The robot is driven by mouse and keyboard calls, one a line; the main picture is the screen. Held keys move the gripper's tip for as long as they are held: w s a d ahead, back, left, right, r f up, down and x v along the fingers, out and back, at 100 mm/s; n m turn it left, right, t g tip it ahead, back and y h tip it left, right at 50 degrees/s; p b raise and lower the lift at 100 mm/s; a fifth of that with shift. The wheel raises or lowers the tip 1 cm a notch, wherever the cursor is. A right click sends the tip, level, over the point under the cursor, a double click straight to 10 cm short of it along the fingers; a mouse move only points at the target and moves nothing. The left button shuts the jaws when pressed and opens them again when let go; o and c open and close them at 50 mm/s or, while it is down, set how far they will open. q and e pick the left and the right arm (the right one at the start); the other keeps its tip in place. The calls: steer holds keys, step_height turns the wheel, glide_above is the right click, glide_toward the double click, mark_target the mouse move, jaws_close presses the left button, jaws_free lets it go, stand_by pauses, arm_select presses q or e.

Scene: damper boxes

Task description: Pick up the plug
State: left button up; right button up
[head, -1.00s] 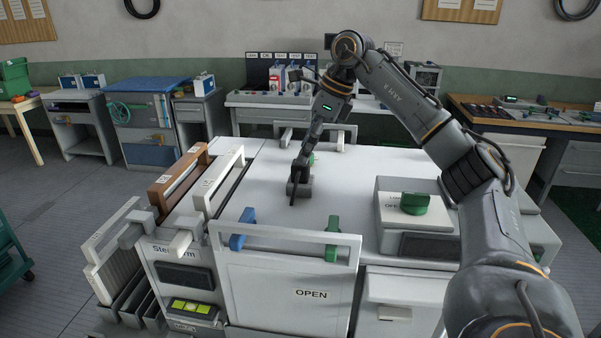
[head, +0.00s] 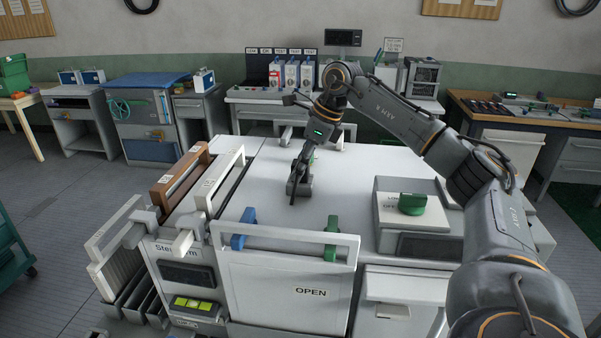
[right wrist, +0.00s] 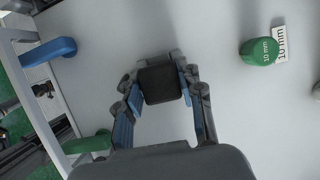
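The dark plug (right wrist: 160,85) shows in the right wrist view as a black, square-looking block, and it fills the gap between my right gripper's fingers. My right gripper (right wrist: 162,92) has its blue-padded fingers against both sides of the block. In the head view the gripper (head: 299,180) is low over the white bench top, and the plug is hard to tell from the dark fingers. A green round piece marked 10 mm (right wrist: 258,52) stands apart, to the right in the wrist view. My left gripper is not in view.
The white bench top (head: 350,170) is clear around the gripper. A white front frame with a blue clip (head: 244,229) and a green clip (head: 332,237) stands nearer. A box with a green knob (head: 412,204) is at right. Upright panels (head: 226,180) stand at left.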

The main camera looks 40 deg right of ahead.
jaws_close()
steer(key=shift+r, duration=0.1)
